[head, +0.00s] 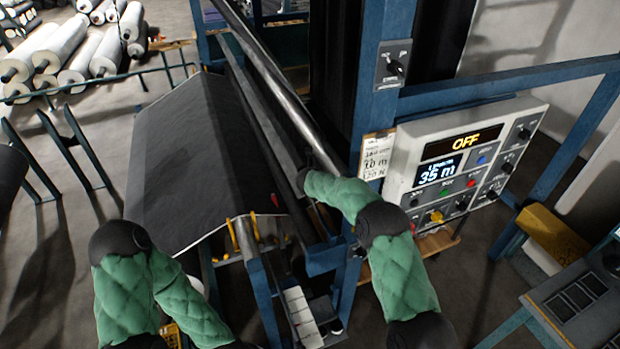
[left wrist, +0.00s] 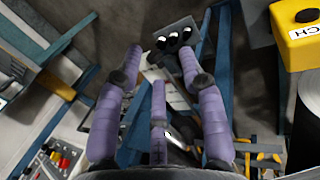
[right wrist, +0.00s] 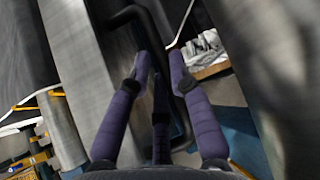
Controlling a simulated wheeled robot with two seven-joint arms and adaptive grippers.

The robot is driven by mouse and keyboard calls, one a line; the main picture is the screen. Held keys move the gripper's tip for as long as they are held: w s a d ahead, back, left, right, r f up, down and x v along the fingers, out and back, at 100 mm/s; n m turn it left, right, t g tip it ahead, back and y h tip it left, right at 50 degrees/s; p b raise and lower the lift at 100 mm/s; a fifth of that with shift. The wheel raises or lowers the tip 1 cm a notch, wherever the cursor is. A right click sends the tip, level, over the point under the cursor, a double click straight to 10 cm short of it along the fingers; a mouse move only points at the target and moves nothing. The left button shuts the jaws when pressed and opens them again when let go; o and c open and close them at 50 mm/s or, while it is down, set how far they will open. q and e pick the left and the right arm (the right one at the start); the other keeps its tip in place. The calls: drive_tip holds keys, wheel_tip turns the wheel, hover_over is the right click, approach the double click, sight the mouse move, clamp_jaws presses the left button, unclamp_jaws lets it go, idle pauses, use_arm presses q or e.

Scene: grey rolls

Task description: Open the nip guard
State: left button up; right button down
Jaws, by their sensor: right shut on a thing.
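The nip guard (head: 262,92) appears as a long grey plate running along the steel roller (head: 290,92) of the machine. A black bent handle (right wrist: 138,14) stands out beside a grey metal surface in the right wrist view. My right gripper (right wrist: 162,58) is shut on this handle, with its purple fingers on both sides of it. In the head view my right arm's end (head: 304,182) is at the near end of the guard, and its fingers are hardly visible. My left gripper (left wrist: 160,52) is open and empty in the left wrist view, and hidden in the head view.
A control panel (head: 466,158) reading OFF and 35 m is right of my right arm. A dark web (head: 190,150) slopes down left of the guard. Blue frame posts (head: 378,100) stand close by. White rolls (head: 60,45) lie at the back left. A yellow box (head: 552,232) is at right.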

drive_tip(key=shift+w+d+r, duration=0.15)
drive_tip(key=shift+r, duration=0.15)
drive_tip(key=c, duration=1.1)
unclamp_jaws()
drive_tip(key=shift+f, duration=0.2)
drive_tip(key=d+v, duration=0.1)
drive_tip(key=v, duration=1.1)
drive_tip(key=shift+a, duration=0.5)
drive_tip(key=shift+f, duration=0.15)
